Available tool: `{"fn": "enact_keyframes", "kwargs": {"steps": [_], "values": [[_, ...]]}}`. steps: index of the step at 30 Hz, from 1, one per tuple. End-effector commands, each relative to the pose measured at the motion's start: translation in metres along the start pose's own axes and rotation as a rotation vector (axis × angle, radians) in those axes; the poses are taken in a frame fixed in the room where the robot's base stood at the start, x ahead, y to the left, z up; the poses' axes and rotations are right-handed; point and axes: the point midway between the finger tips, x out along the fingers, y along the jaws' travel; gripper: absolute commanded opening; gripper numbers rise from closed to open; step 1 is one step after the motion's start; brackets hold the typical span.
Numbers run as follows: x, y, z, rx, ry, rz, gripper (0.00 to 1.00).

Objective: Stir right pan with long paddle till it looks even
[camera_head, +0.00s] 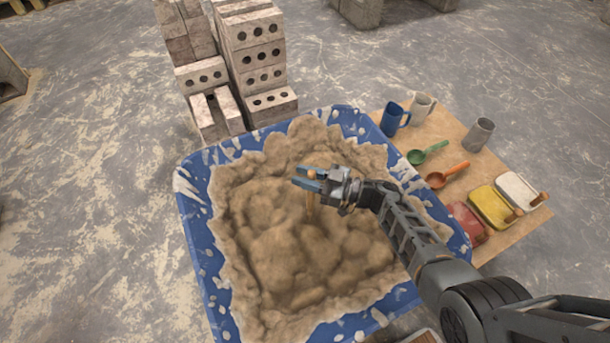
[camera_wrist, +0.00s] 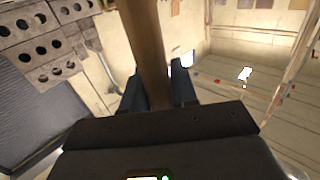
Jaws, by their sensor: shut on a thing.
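One blue tub (camera_head: 196,240) shows in the head view, filled with lumpy tan-brown mortar (camera_head: 275,240). Its rim is splashed with pale mortar. My gripper (camera_head: 306,179) is above the middle of the mortar, with its blue-grey fingers pointing left. It is shut on the wooden shaft of the paddle (camera_head: 310,207), which runs down toward the mortar. The paddle's lower end is hidden or too small to make out. In the wrist view the shaft (camera_wrist: 148,45) stands between the two dark fingers. No second tub is in view.
Stacked hollow bricks (camera_head: 252,60) stand behind the tub. The floor at left is clear.

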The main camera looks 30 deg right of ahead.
Motion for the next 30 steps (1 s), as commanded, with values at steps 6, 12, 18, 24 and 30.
{"fn": "enact_keyframes", "kwargs": {"steps": [6, 12, 18, 24, 30], "values": [[0.0, 0.001, -0.026, -0.001, 0.002, 0.001, 0.0], [0.0, 0.001, -0.044, -0.001, 0.002, 0.001, 0.0], [0.0, 0.001, -0.062, -0.001, 0.002, 0.0, 0.0], [0.0, 0.001, -0.08, -0.001, 0.002, 0.0, 0.0], [0.0, 0.0, -0.092, -0.002, 0.003, 0.0, 0.0]]}}
